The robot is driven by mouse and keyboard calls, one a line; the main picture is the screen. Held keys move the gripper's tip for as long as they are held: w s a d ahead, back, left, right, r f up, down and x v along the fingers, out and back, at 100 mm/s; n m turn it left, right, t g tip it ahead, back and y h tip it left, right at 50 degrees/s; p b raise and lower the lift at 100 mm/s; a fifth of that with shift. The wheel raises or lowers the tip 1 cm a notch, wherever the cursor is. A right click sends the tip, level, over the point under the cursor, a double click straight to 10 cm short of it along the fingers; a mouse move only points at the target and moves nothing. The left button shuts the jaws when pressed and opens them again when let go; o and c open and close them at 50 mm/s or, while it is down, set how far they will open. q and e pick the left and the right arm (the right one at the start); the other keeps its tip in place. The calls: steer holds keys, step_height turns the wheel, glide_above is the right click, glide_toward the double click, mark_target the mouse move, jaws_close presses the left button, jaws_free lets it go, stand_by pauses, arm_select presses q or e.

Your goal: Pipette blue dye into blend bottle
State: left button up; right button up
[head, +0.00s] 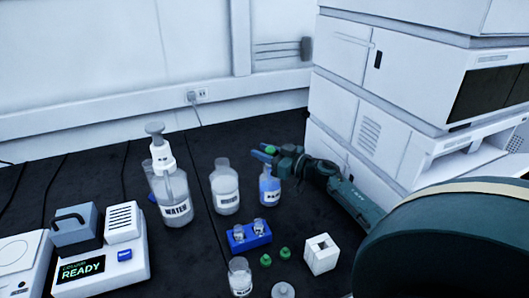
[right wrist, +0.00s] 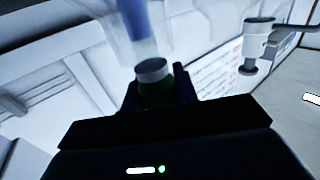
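My right gripper (head: 268,154) is at the top of a clear bottle with blue liquid (head: 270,188); its label is too small to read. It is shut on a green, grey-collared dropper top (right wrist: 156,84), which also shows at the fingers in the head view (head: 270,149). Beyond the collar in the right wrist view is blurred clear glass with a blue column. I cannot tell how deep the dropper sits in the bottle. A clear labelled bottle (head: 226,192) stands to the left; I cannot tell which bottle is the blend bottle. My left gripper is not in view.
A WATER bottle (head: 176,190) stands at left. A blue rack (head: 249,243) with vials, green caps (head: 284,253), a white block (head: 321,254) and a small jar (head: 240,280) are in front. White instrument stacks (head: 385,80) stand close at right. A READY device (head: 100,268) sits front left.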

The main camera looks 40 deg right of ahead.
steer(key=shift+r+p, duration=1.05)
steer(key=shift+p, duration=0.1)
steer(key=shift+r+p, duration=0.85)
steer(key=shift+p, duration=0.2)
arm_select(q)
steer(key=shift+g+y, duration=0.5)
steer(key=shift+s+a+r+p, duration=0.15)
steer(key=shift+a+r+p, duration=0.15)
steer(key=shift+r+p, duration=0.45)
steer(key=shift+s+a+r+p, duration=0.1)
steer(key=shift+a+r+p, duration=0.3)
steer(key=shift+p, duration=0.6)
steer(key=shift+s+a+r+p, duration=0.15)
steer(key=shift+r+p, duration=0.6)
steer(key=shift+p, duration=0.1)
arm_select(e)
step_height(320, 180, up, 9)
steer(key=shift+f, duration=0.2)
